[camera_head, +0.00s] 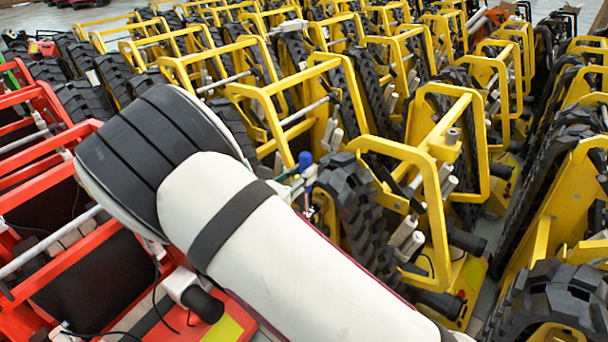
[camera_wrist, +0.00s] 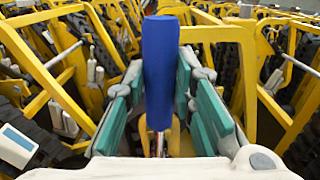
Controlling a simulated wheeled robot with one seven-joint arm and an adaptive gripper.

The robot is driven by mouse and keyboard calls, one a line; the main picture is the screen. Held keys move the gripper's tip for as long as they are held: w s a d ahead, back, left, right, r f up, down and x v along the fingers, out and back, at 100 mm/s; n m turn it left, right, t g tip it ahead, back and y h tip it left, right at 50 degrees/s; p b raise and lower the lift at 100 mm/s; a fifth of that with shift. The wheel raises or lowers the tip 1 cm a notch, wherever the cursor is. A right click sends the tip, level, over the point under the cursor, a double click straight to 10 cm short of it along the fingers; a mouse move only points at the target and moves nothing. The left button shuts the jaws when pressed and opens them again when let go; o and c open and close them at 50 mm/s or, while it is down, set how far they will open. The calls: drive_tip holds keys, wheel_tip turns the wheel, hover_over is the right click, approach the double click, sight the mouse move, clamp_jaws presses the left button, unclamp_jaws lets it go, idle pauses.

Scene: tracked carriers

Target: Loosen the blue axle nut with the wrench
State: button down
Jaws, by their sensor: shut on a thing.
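My gripper (camera_wrist: 160,88) shows in the wrist view with its teal pads on either side of a blue handle (camera_wrist: 160,60), and it is shut on it. The handle appears to be the wrench's grip. It stands lengthwise in the picture, with a thin shaft below it. In the head view the blue end (camera_head: 305,160) shows just beyond my pale arm, and my gripper (camera_head: 297,183) is mostly hidden behind the arm. The wrench's jaw end is hidden or too small to tell. I cannot make out a blue axle nut in either view.
Yellow tracked carriers (camera_head: 400,152) stand in tight rows ahead and to the right. A black track (camera_head: 350,200) is close beside my gripper. Red carriers (camera_head: 85,235) stand at the left. Free floor shows only in narrow gaps.

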drive_tip(key=shift+w+a+n, duration=0.3)
drive_tip(key=shift+a, duration=0.05)
drive_tip(key=shift+w+a+f+n+b, duration=0.1)
drive_tip(key=shift+w+a+n+b, duration=0.4)
drive_tip(key=shift+a+n+b, duration=0.15)
idle(0.3)
drive_tip(key=shift+w+a+f+n+b, duration=0.2)
drive_tip(key=shift+w+a+n+b, duration=0.2)
drive_tip(key=shift+w+a+n, duration=0.15)
drive_tip(key=shift+a, duration=0.1)
drive_tip(key=shift+w+a+f+n+b, duration=0.3)
drive_tip(key=shift+w+a+n+b, duration=0.1)
drive_tip(key=shift+a+n+b, duration=0.15)
idle(0.3)
